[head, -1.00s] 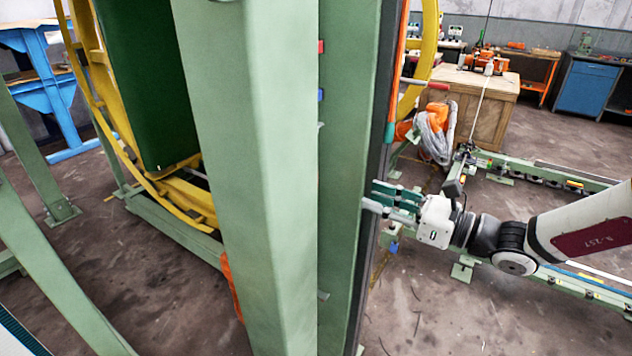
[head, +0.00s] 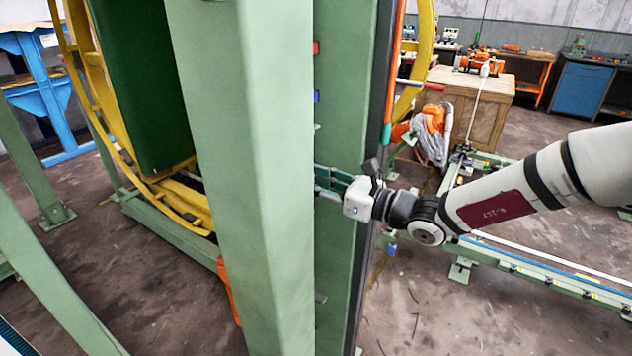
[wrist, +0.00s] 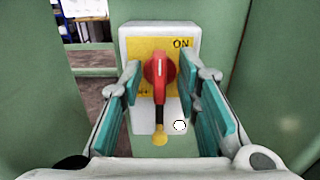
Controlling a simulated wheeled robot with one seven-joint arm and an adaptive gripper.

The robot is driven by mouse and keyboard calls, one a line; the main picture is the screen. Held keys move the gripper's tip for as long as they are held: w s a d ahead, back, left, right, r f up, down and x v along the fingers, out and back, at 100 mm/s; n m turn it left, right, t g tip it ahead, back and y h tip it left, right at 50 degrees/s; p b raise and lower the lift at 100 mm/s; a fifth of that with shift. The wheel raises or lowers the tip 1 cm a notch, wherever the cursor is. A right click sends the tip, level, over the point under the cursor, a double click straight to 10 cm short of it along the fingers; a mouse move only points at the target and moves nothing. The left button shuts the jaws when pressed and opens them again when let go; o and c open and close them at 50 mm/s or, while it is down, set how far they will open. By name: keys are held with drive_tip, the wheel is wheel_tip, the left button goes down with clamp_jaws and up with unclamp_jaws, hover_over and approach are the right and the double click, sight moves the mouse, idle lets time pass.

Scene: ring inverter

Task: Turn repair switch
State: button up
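The repair switch shows in the wrist view as a white box with a yellow plate marked "ON" and a red rotary handle (wrist: 159,72). The red handle stands roughly upright, with a dark stem and yellow tip hanging below it. My gripper (wrist: 160,95) is open, its teal-padded fingers to the left and right of the handle, apart from it. In the head view my gripper (head: 330,180) reaches in against the green post (head: 345,90), its fingertips partly hidden behind the front column. The switch itself is hidden in the head view.
A wide green column (head: 245,150) stands close in front of my gripper's fingers. Red and blue buttons sit higher on the post. A wooden crate (head: 485,115) and green floor rails (head: 540,265) lie to the right. Open floor shows at the lower right.

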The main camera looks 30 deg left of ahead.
clamp_jaws()
drive_tip(key=shift+s, duration=0.1)
idle(0.3)
drive_tip(key=n+p, duration=0.4)
drive_tip(key=n, duration=0.2)
drive_tip(key=n+p, duration=0.4)
drive_tip(key=n, duration=0.2)
drive_tip(key=n+p, duration=0.5)
drive_tip(key=shift+s+a+f+n, duration=0.1)
drive_tip(key=shift+s+f+n, duration=0.1)
drive_tip(key=shift+s+n, duration=0.15)
drive_tip(key=shift+w+n, duration=0.1)
drive_tip(key=shift+n, duration=0.15)
